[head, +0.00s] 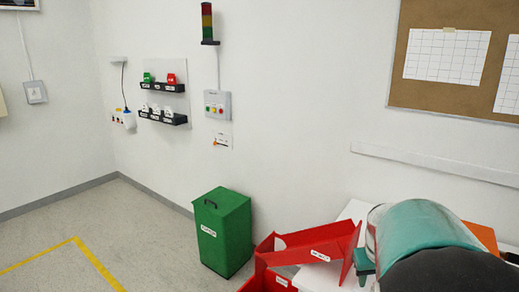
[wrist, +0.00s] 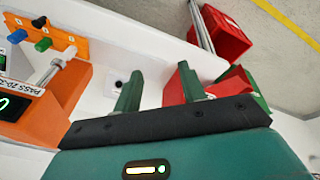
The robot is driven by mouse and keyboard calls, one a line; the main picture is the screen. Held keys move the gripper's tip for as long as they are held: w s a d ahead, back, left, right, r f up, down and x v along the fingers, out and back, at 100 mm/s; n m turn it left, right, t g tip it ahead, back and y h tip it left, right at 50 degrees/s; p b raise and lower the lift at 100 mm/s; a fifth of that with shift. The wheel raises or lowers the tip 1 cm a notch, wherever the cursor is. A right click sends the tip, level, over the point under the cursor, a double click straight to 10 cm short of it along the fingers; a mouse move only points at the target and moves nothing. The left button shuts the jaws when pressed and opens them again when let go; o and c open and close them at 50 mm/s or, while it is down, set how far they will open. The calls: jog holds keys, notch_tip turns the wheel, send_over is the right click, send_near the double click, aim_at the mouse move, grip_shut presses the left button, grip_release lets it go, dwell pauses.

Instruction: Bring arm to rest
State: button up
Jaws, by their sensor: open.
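My arm shows at the lower right of the head view as a teal and black link (head: 425,235), over a white table. My gripper (wrist: 160,88) shows in the wrist view as two green fingers, apart and with nothing between them. An orange unit (wrist: 45,112) with a green-lit display and a label stands to the left of the fingers. An orange plate (wrist: 62,40) carries blue, green and black knobs. I cannot tell whether any of these is the rotary switch.
A green bin (head: 222,232) stands on the floor by the wall. A button box (head: 217,104), a signal tower (head: 208,22) and shelves (head: 163,117) are on the wall. The floor at left is clear, with yellow tape.

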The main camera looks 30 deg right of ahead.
jog(key=w+a+r+n+t, duration=0.1)
jog(key=w+a+r, duration=0.15)
jog(key=a, duration=0.65)
jog(key=w+a+r+n+t, duration=0.1)
jog(key=w+a+r, duration=0.15)
jog(key=a, duration=0.65)
jog(key=s+a+r+n+t+y, duration=0.1)
jog(key=s+a, duration=0.2)
jog(key=a, duration=0.4)
jog(key=s+a+r+n+t+y, duration=0.1)
jog(key=s+a+r+n, duration=0.1)
jog(key=a, duration=0.6)
jog(key=shift+s+a+n, duration=0.3)
jog(key=shift+s, duration=0.45)
jog(key=shift+c, duration=0.5)
jog(key=shift+d, duration=0.25)
